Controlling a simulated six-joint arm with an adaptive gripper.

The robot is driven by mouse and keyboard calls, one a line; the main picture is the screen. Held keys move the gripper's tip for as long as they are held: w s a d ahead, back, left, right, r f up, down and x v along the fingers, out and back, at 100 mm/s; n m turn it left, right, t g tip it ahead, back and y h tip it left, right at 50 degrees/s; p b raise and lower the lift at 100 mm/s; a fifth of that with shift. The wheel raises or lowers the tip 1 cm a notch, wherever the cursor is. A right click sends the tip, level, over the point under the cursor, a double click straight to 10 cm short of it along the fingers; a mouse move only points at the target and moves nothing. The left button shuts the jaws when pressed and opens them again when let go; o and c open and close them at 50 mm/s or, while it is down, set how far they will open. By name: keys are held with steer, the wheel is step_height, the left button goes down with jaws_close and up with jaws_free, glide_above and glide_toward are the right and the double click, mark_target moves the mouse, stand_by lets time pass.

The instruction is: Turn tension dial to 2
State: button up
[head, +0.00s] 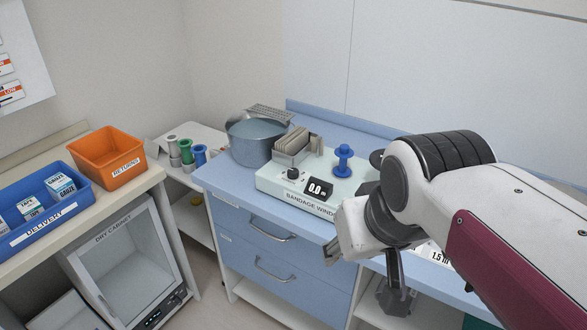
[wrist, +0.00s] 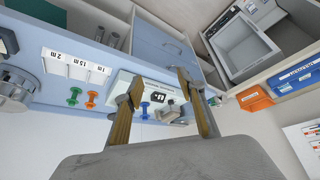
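The bandage winder (head: 268,185) is a pale machine on the blue counter. It carries a small black dial (head: 293,173) on its front left, beside a display (head: 318,188) reading about 0.0. The dial's scale and setting are too small to read. A blue spool (head: 343,158) stands upright on the winder. My gripper (head: 332,250) is in front of the counter, right of and nearer than the dial, apart from it. In the wrist view my gripper (wrist: 160,79) has its two fingers spread and empty, with the winder (wrist: 128,88) beyond them, seen upside down. My arm hides the winder's right end.
A metal pot (head: 257,140) stands left of the winder, and a card rack (head: 292,150) stands at its back. An orange returns bin (head: 107,153) and blue delivery tray (head: 60,222) are at the left. Green and orange spools (wrist: 73,96) stand on the counter in the wrist view.

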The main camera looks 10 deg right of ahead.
steer(key=w+r, duration=0.3)
steer(key=w, duration=0.8)
glide_above(293, 170)
steer(key=s, duration=0.4)
step_height(293, 170, down, 13)
steer(key=shift+w+g, duration=0.15)
steer(key=shift+g, duration=0.25)
steer(key=shift+f, duration=0.1)
steer(key=shift+x, duration=3.75)
steer(key=shift+w, duration=0.1)
steer(key=c, duration=1.1)
